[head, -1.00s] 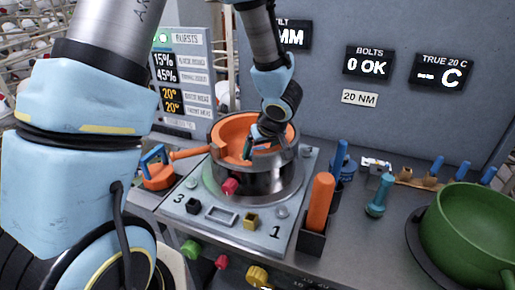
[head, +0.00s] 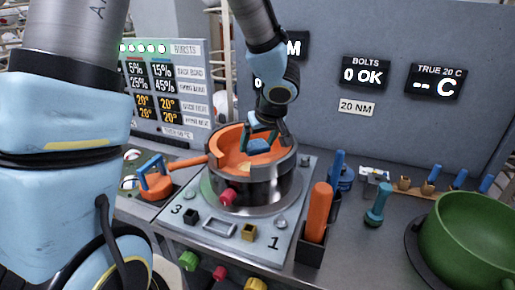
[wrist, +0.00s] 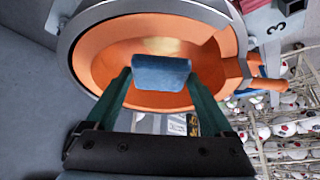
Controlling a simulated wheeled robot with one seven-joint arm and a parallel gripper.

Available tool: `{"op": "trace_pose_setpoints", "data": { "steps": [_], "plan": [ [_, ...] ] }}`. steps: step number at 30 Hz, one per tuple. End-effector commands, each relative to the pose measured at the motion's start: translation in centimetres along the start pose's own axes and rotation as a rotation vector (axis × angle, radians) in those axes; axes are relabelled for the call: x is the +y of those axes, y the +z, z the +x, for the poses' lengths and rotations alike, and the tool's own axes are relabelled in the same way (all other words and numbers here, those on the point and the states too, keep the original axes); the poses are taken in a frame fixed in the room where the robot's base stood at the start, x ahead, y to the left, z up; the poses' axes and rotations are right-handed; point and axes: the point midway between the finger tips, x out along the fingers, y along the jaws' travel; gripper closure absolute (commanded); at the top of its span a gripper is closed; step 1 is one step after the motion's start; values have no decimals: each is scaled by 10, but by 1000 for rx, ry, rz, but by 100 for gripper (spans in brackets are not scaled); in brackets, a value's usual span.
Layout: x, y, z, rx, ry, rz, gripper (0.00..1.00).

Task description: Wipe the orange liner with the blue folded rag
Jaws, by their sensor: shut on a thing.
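The orange liner (head: 230,143) lines the inside of a round metal pot on the press plate, and its orange bowl also shows in the wrist view (wrist: 110,45). The blue folded rag (wrist: 160,72) is held between the two teal fingers of my gripper (wrist: 158,82). In the head view the rag (head: 259,146) is over the liner's opening, near its middle. My gripper (head: 262,138) points down into the pot, shut on the rag. I cannot tell whether the rag touches the liner. A paler patch shows on the liner floor beyond the rag.
An orange handle (head: 180,163) sticks out left of the pot beside an orange, blue-handled tool (head: 155,180). An orange-handled tool (head: 318,210) stands in a black holder at front right. A green bowl (head: 470,232) is at far right. A grey wall panel (head: 300,110) stands close behind.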

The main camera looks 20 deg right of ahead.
Motion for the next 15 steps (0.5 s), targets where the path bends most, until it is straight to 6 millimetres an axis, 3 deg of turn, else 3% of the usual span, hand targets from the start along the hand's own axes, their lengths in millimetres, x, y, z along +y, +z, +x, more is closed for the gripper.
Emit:
{"op": "trace_pose_setpoints", "data": {
  "steps": [8, 15],
  "plan": [
    [0, -1, -1, 0, 0, -1, 58],
    [0, -11, -17, 2, 0, -4, 58]
  ]
}}
